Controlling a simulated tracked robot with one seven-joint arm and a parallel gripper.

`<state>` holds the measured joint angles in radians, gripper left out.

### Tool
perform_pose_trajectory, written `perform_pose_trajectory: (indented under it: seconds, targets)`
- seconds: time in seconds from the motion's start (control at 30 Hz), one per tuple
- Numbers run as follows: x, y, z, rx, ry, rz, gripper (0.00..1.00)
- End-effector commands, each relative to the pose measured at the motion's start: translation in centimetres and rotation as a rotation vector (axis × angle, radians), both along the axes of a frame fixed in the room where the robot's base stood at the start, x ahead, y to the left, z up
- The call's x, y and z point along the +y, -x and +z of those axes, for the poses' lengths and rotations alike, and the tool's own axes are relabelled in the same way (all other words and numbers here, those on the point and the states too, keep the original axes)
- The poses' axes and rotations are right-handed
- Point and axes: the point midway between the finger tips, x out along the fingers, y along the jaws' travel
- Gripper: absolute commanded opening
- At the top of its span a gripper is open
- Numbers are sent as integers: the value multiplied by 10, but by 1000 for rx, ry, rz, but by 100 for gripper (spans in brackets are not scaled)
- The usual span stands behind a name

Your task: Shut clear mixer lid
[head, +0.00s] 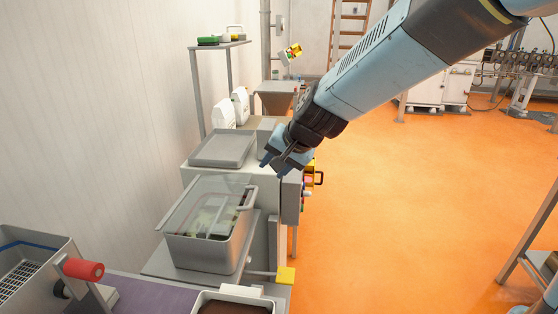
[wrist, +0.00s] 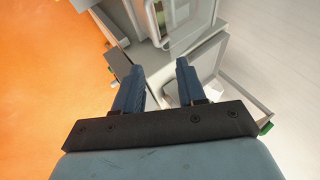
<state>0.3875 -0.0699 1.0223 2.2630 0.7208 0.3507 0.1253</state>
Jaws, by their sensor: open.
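The clear mixer lid (head: 200,199) is a see-through panel over the grey metal mixer tub (head: 203,256). It looks tilted, and I cannot tell how far it stands from the tub's rim. Pale bars and dark parts show through it. My gripper (head: 272,168) is above and beyond the lid's far right corner in the head view, apart from it. In the wrist view my gripper (wrist: 160,88) shows two blue fingers spread with a gap between them and nothing held. A pale translucent panel, perhaps the lid, shows beyond the fingers in that view.
A grey tray (head: 223,149) sits on the cabinet behind the tub. A yellow block (head: 286,276) on a rod sticks out at the front right. A red roller (head: 83,269) stands at the lower left. The orange floor (head: 400,220) to the right is open.

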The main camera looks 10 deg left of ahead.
Motion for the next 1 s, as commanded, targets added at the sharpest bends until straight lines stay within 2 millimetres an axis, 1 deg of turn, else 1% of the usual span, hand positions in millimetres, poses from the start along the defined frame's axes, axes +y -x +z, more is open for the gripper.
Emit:
perform_pose_trajectory:
  seconds: [0.3, 0.7, 0.8, 0.87, 0.97, 1.0]
  targets:
    - [-9, 7, 15, -2, -1, 1, 40]
    - [-10, 8, 17, -2, -2, 1, 40]
    - [-12, 8, 17, -4, 2, 2, 32]
    - [-16, 9, 18, -8, 14, 4, 26]
    - [-35, 12, 20, -30, 62, 8, 16]
    - [-47, 14, 22, -42, 91, 11, 12]
